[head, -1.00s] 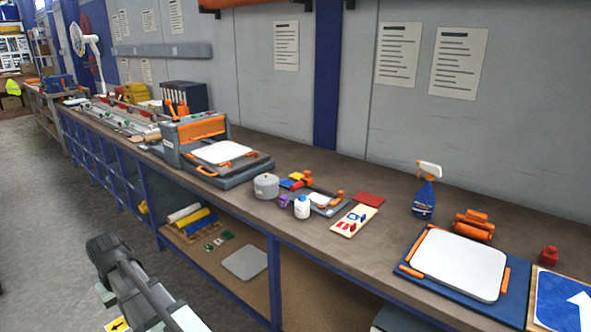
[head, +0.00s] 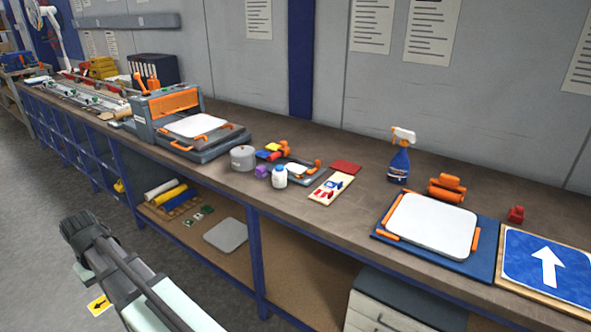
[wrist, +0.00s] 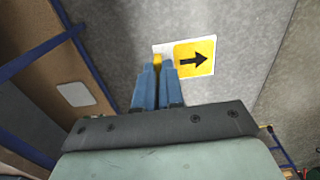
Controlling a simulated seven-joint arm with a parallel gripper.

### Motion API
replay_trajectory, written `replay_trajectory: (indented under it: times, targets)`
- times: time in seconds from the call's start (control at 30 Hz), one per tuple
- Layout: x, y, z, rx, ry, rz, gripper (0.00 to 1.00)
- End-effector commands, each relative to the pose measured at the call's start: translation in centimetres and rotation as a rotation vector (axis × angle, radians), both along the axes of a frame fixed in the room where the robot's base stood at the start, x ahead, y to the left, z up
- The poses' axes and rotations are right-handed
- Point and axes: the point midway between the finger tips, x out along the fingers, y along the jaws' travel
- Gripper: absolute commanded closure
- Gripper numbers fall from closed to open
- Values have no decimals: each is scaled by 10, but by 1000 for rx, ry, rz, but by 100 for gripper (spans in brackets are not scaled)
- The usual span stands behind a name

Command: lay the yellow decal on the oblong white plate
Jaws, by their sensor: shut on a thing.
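My gripper (wrist: 163,66) has its blue fingers close together, shut on the white edge of the yellow decal (wrist: 195,58). The decal is a yellow square with a black arrow on white backing; it hangs over grey floor in the wrist view. It also shows at lower left in the head view (head: 98,305), beside my arm; the fingertips are hard to see there. A large rounded white plate (head: 432,226) lies between orange clamps on a blue board (head: 487,262) at right. Another white plate (head: 195,126) lies on the grey press, and a small one (head: 299,173) on a jig.
A blue arrow sign (head: 520,255) lies right of the blue board. A spray bottle (head: 399,160), an orange roller (head: 446,188) and a red knob (head: 516,214) stand behind. A pot (head: 243,158) and white bottle (head: 279,176) stand mid-bench. A grey plate (head: 226,236) lies on the lower shelf.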

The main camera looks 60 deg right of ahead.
Motion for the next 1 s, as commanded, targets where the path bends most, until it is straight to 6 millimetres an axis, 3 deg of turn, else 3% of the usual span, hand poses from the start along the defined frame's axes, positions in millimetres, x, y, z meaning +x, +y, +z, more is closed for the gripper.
replay_trajectory:
  times: [0.67, 0.87, 1.0]
  targets:
    - [2, -2, 0, 0, 0, -6, 100]
    - [20, -32, 5, 0, -1, -79, 100]
    - [40, -74, 11, -1, -1, -183, 100]
